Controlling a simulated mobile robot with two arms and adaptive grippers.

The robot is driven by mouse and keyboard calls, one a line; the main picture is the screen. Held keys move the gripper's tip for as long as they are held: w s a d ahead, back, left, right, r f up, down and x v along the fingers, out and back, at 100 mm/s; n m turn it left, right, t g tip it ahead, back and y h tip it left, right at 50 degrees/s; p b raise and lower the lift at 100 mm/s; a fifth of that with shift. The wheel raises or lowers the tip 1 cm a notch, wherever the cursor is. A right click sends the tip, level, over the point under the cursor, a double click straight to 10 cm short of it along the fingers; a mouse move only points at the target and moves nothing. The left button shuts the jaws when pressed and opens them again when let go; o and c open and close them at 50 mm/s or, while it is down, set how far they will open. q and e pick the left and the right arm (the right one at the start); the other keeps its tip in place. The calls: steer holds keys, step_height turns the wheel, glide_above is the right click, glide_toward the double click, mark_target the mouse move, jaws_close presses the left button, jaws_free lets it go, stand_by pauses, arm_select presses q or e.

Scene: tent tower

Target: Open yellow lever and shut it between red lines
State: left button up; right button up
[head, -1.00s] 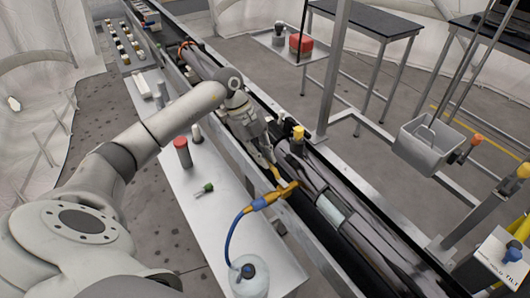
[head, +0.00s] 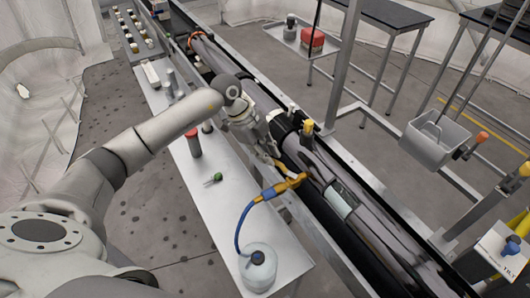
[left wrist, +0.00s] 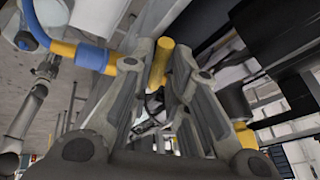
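A yellow fitting (head: 290,183) with a lever-like yellow end sits on the blue hose beside the long dark tube. In the left wrist view a yellow rod (left wrist: 161,62) stands between and just beyond my fingertips. The yellow and blue hose end (left wrist: 75,50) is left of them. My left gripper (head: 271,160) is close above the fitting, and its fingers show apart in the left wrist view (left wrist: 165,70). I cannot tell whether a finger touches the rod. No red lines can be made out. My right gripper is out of view.
The dark tube (head: 362,222) runs along the rail, with a yellow-topped post (head: 307,128) near my gripper. A white bench (head: 215,210) holds a red-capped cylinder (head: 193,143), a small green-ended item (head: 214,179) and a clear bottle (head: 258,268).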

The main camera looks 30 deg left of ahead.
arm_select(q)
steer(key=shift+o, duration=1.2)
steer(key=v, duration=1.2)
stand_by(5.6)
